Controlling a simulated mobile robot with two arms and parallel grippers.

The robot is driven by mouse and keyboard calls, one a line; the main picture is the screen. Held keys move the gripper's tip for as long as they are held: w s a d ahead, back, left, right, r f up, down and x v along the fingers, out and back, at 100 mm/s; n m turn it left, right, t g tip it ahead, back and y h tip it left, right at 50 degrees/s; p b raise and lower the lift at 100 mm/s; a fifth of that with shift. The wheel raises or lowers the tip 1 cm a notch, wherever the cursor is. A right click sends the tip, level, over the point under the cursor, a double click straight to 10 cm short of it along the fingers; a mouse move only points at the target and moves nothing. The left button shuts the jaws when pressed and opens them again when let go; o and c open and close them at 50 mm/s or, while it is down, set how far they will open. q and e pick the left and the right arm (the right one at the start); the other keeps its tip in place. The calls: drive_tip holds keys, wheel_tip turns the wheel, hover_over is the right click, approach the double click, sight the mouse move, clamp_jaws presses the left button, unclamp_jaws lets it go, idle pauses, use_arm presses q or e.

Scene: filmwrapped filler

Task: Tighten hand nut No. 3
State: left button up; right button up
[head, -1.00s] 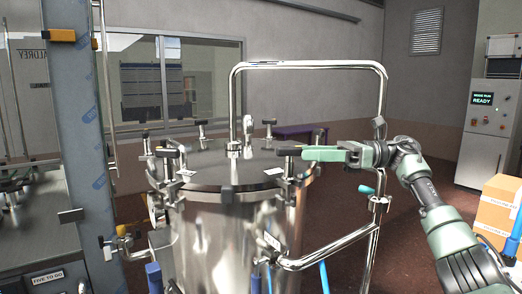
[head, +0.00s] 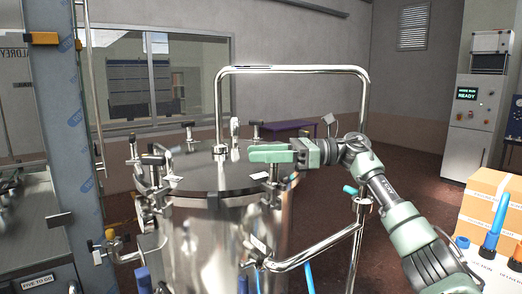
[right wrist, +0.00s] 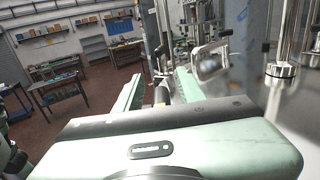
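A steel tank (head: 205,235) with a round lid (head: 205,172) stands in front of me. Black-handled hand nuts ring the lid, among them one at the left front (head: 153,159) and one at the back right (head: 256,126). The numbers on the white lid tags are too small to read. My right gripper (head: 256,153) reaches in level from the right, over the lid's right rim, covering the hand nut there. In the right wrist view its fingers (right wrist: 160,78) stand apart, with a dark bar (right wrist: 161,96) between them. My left gripper is out of view.
A tall bent steel pipe (head: 290,69) arches behind the lid and comes down at the right. A steel post (head: 75,130) stands at the left. A cardboard box (head: 490,195) is at the right. Open floor lies beyond the tank.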

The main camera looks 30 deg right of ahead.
clamp_jaws()
drive_tip(key=shift+f, duration=0.1)
